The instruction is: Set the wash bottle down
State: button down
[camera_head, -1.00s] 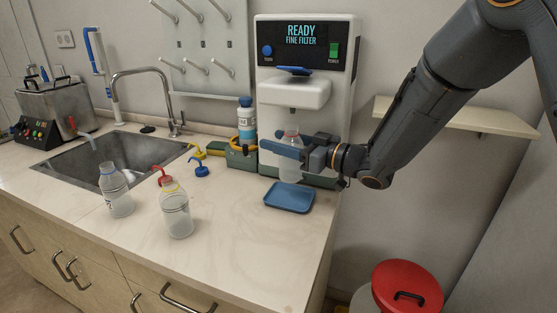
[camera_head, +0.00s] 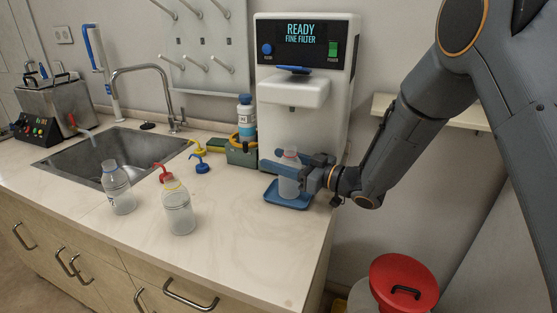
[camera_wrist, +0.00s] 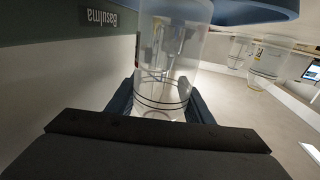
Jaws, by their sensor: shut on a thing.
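The wash bottle (camera_head: 289,182) is clear and capless, upright, with a pinkish neck. My gripper (camera_head: 302,174) is shut around its body from the right, in front of the white filter machine. The bottle's base is over the blue tray (camera_head: 273,198) on the counter; I cannot tell whether it touches. In the wrist view the bottle (camera_wrist: 168,75) sits between the dark fingers, with dark rings around its body. The blue tray (camera_wrist: 245,12) shows along the top edge there.
The filter machine (camera_head: 293,92) reads READY, FINE FILTER. Two other clear bottles (camera_head: 118,188) (camera_head: 179,208) stand on the left counter. Red (camera_head: 164,170), blue and yellow nozzle caps lie near the sink (camera_head: 95,160). A blue-capped bottle (camera_head: 246,122) stands by the machine. The front right counter is clear.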

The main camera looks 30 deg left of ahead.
jog(key=c, duration=0.9)
grip_release()
jog(key=b, duration=0.2)
send_near(300, 166)
jog(key=a, duration=0.5)
jog(key=shift+w+a, duration=0.3)
jog(key=shift+s+d, duration=0.1)
jog(key=shift+d, duration=0.4)
